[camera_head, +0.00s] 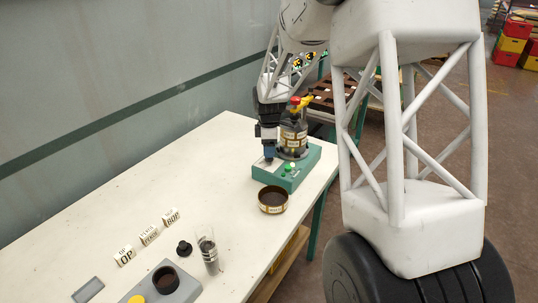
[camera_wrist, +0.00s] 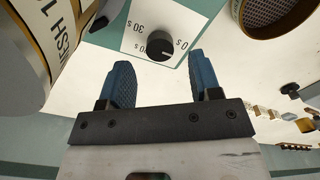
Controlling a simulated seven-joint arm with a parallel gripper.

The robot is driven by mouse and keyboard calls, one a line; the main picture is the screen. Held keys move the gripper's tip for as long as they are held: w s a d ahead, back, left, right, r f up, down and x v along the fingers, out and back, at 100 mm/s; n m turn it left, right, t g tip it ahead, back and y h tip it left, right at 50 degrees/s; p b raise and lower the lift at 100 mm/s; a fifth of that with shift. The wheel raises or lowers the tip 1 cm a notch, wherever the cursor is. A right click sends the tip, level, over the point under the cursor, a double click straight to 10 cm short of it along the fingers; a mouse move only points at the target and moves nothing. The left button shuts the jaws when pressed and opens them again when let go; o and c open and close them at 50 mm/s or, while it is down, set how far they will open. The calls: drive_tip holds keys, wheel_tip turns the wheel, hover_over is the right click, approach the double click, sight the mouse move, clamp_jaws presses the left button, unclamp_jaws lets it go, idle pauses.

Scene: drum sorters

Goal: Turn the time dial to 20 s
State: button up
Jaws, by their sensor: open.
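The time dial (camera_wrist: 160,46) is a round black knob on a white panel (camera_wrist: 190,12) in the wrist view. A pale mark on the knob points right, roughly towards the 0 s label. A 30 s label stands left of the knob; another label at the knob's edge is only partly readable. My gripper (camera_wrist: 162,72) is open, with its blue fingers apart and the dial just beyond the gap between their tips. The fingers appear clear of the knob. In the head view my gripper (camera_head: 268,153) is over the green shaker base (camera_head: 284,181); the dial is hidden there.
A labelled sieve stack (camera_head: 293,138) stands on the base, close beside my gripper. An open brass sieve (camera_head: 273,200) lies in front. A glass cylinder (camera_head: 208,254), a black stopper (camera_head: 184,248) and white label blocks (camera_head: 149,235) are nearer. The table's left part is clear.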

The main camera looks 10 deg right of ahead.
drive_tip(key=shift+f, duration=1.65)
drive_tip(key=c, duration=0.9)
